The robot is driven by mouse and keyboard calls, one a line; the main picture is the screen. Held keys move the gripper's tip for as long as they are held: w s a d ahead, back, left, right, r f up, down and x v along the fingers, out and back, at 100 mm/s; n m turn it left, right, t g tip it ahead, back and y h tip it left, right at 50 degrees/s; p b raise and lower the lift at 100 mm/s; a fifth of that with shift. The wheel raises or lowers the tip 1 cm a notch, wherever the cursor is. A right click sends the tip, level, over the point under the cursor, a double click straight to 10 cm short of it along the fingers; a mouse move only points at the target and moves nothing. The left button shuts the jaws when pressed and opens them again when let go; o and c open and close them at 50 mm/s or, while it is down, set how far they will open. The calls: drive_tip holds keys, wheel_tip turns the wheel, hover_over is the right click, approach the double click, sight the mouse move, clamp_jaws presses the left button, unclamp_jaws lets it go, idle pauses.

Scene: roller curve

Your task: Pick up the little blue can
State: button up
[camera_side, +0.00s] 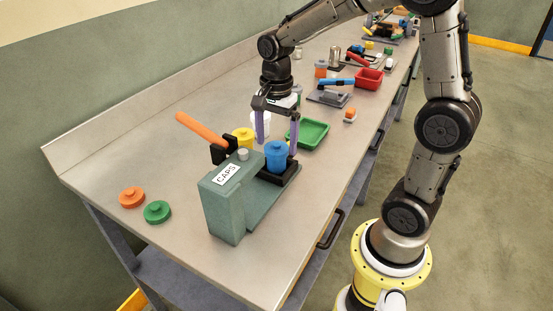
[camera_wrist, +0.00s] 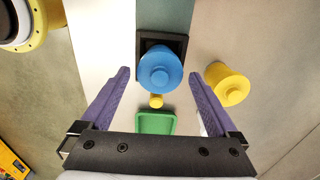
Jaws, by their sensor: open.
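The blue can (camera_side: 277,156) stands upright with a knobbed blue lid in a black holder (camera_side: 291,176) on the green CAPS fixture. It also shows from above in the wrist view (camera_wrist: 160,70). My gripper (camera_side: 277,148) is open and points down, with its two purple fingers apart. In the wrist view the fingertips (camera_wrist: 160,73) show on either side of the blue can, with gaps between. The fingers do not appear to touch the can. I cannot tell how far down beside it they reach.
The fixture's tall CAPS block (camera_side: 225,205) and orange lever (camera_side: 200,130) stand close by. A yellow can (camera_side: 244,138) and green tray (camera_side: 308,133) are near my gripper. Orange (camera_side: 131,197) and green (camera_side: 157,211) caps lie at left, with clear bench around them.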

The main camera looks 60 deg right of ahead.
drive_tip(key=shift+f, duration=0.95)
drive_tip(key=shift+r, duration=0.1)
drive_tip(key=c, duration=1.4)
